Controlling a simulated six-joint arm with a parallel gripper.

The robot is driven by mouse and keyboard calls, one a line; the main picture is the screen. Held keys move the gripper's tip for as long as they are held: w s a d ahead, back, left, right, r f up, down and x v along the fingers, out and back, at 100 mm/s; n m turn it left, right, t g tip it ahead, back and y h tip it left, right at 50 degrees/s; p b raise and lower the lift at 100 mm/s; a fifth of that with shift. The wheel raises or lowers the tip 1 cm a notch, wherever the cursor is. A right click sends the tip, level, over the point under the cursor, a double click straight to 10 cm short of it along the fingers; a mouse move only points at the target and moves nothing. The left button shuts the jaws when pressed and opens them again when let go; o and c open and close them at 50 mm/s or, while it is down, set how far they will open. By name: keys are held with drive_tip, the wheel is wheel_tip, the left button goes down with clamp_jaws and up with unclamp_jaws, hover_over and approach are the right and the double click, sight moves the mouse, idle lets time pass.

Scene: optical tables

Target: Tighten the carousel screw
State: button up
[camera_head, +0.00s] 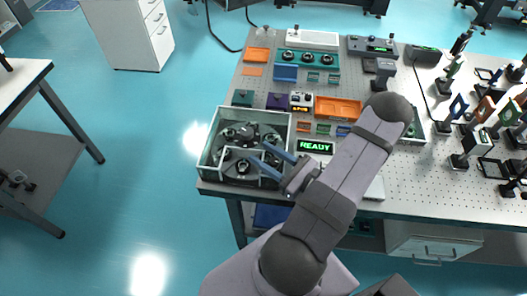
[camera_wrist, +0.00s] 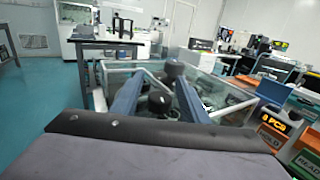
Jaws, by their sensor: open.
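The carousel (camera_head: 232,133) is a dark round unit with several black knobs, inside a clear-walled box (camera_head: 205,160) at the table's front left corner. My gripper (camera_head: 257,151) reaches over the box from the right, its two blue fingers open and apart. In the wrist view, a black knob (camera_wrist: 160,102) shows between the fingers, and another black knob (camera_wrist: 174,70) stands farther on. I cannot tell which knob is the carousel screw, or whether a finger touches one. Part of the carousel is hidden behind my fingers.
A green READY display (camera_head: 315,147) stands right of the box. An orange tray (camera_head: 338,108) and small coloured blocks lie behind. Several optical mounts (camera_head: 470,145) crowd the table's right side. The box's pale rim (camera_wrist: 98,90) stands around the carousel.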

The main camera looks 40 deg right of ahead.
drive_tip(key=shift+w, duration=0.3)
clamp_jaws()
drive_tip(key=shift+a+y, duration=0.1)
drive_tip(key=shift+y, duration=0.2)
drive_tip(key=n+g+y, duration=0.1)
drive_tip(key=n+y+b, duration=0.1)
drive_tip(key=y, duration=0.1)
drive_tip(key=a+n+g+y+b, duration=0.1)
drive_tip(key=n+y, duration=0.1)
drive_tip(key=shift+s+f+g, duration=0.15)
drive_tip(key=shift+s+g, duration=0.15)
drive_tip(key=shift+s+a+n+g+y+b, duration=0.2)
drive_tip(key=shift+n+g+y+b, duration=0.1)
drive_tip(key=shift+n+g+y, duration=0.4)
drive_tip(key=shift+s+a+n+g+y+b, duration=0.15)
drive_tip(key=shift+n+g+y+b, duration=0.1)
drive_tip(key=shift+n+g+y, duration=0.5)
drive_tip(key=shift+s+a+n+g+y+b, duration=0.2)
drive_tip(key=shift+n+g+y+b, duration=0.1)
drive_tip(key=shift+n+g+y, duration=0.4)
drive_tip(key=shift+r, duration=0.2)
